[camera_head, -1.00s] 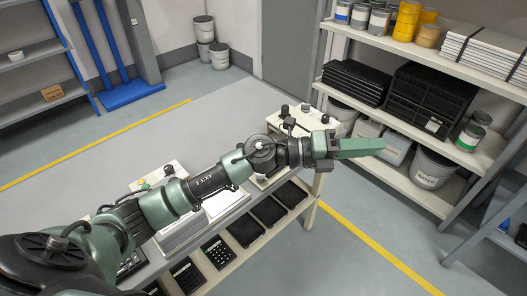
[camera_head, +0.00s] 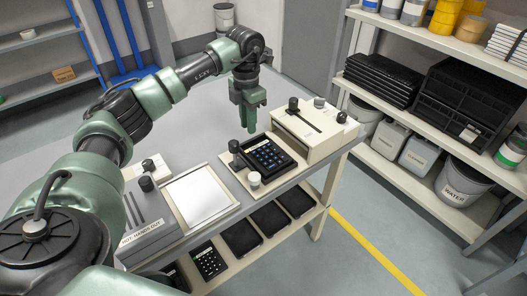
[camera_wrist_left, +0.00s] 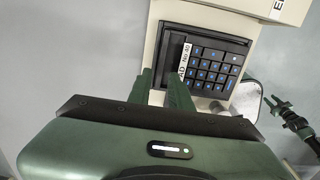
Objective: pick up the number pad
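The number pad (camera_head: 269,155), black with rows of blue-marked keys, lies in a light fixture on the bench. In the left wrist view the number pad (camera_wrist_left: 212,70) shows its keys and a white label strip near my fingers. My left gripper (camera_head: 249,129) points down above the bench, just behind the pad in the head view. Its two fingers (camera_wrist_left: 161,85) are apart with nothing between them. A small green and dark arm end, apparently my right gripper (camera_wrist_left: 285,111), shows at the right of the left wrist view; its fingers are too small to judge.
Another keypad (camera_head: 208,262) and dark trays sit on the lower shelf.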

